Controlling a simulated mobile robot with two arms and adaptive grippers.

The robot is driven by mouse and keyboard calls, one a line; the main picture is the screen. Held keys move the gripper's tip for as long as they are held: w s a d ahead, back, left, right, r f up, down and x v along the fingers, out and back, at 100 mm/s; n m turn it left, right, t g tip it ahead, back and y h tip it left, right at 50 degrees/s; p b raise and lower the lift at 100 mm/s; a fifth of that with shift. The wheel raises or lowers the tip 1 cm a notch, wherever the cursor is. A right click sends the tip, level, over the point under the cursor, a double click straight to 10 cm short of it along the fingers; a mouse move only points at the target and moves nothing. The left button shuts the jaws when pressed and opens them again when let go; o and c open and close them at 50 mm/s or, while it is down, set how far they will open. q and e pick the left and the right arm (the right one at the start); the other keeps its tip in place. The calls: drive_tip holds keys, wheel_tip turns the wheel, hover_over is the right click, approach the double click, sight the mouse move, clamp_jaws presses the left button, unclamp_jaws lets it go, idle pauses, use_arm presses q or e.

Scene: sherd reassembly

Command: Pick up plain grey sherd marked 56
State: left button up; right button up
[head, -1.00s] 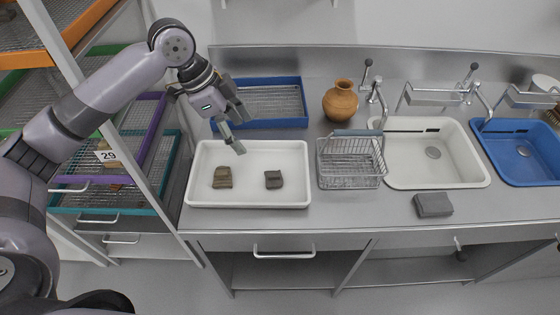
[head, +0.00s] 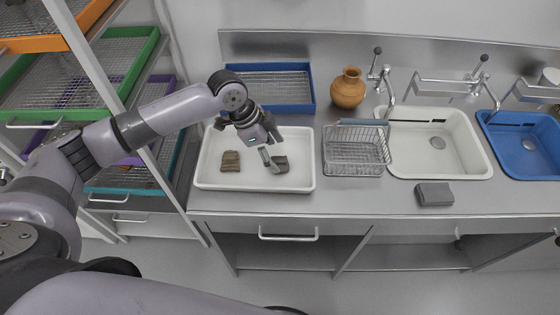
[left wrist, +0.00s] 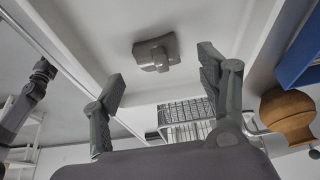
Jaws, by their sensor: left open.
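The grey sherd (head: 280,164) lies in the right half of the white tray (head: 306,185) in the head view. A browner sherd (head: 229,161) lies to its left. I cannot read a mark on either. My left gripper (head: 268,148) is open above the grey sherd and partly covers it. In the left wrist view a grey-brown sherd (left wrist: 157,52) lies on the tray floor beyond the open, empty fingers of the left gripper (left wrist: 162,68). The fingers look apart from it. At that view's left edge is part of my other arm; its gripper is not clear.
A wire basket (head: 355,152) stands right of the tray, with a clay jar (head: 347,88) and a blue tray (head: 290,92) behind. A grey block (head: 434,194) lies near the front edge. A rack (head: 130,178) stands at left.

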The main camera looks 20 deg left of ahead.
sight(280, 161)
use_arm(q)
drive_tip(key=x, duration=0.3)
drive_tip(key=shift+s+d+f, duration=0.1)
drive_tip(key=shift+d+f, duration=0.05)
drive_tip(key=c, duration=1.3)
drive_tip(key=shift+o, duration=0.2)
